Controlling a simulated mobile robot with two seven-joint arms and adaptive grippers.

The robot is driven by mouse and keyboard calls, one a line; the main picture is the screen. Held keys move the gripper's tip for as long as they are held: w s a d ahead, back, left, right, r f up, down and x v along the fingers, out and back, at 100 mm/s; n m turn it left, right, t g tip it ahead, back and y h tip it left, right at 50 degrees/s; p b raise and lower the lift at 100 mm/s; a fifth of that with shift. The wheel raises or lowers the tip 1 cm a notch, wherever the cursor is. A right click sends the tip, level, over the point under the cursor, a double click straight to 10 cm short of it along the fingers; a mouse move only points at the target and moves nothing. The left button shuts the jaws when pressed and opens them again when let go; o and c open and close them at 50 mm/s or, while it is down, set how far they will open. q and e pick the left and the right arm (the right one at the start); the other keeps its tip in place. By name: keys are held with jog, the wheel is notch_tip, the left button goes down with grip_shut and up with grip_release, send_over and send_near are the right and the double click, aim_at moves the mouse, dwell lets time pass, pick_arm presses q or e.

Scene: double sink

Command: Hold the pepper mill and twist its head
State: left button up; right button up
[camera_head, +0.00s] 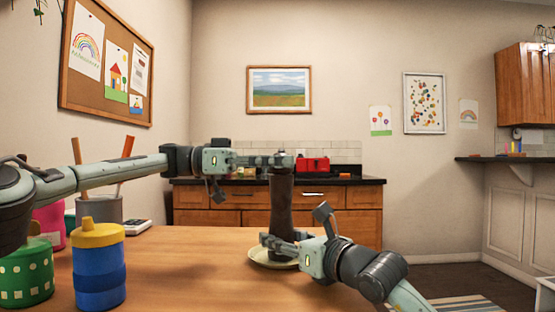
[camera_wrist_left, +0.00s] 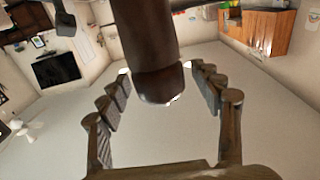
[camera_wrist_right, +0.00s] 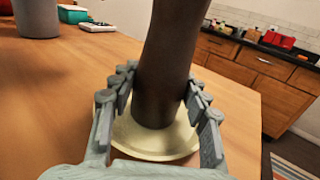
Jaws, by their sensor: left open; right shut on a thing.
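The dark brown pepper mill (camera_head: 281,205) stands upright on a pale yellow plate (camera_head: 262,258) at the table's far right part. My right gripper (camera_head: 272,243) is shut on the mill's lower body, just above the plate. In the right wrist view its fingers (camera_wrist_right: 160,90) flank the mill (camera_wrist_right: 165,60) on both sides. My left gripper (camera_head: 285,160) is open at the height of the mill's head. In the left wrist view the mill's head (camera_wrist_left: 158,83) is between the spread fingers (camera_wrist_left: 165,85), with a gap on each side. The fingers hide part of the head in the head view.
On the table's left stand a blue canister with a yellow lid (camera_head: 98,265), a green dotted canister (camera_head: 27,272) and a grey utensil pot (camera_head: 99,210). A white device (camera_head: 137,226) lies behind them. The middle of the wooden table (camera_head: 185,265) is clear.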

pick_arm(q)
jog(key=shift+r+n+t, duration=0.1)
jog(key=shift+n+t, duration=0.2)
jog(key=shift+t, duration=0.2)
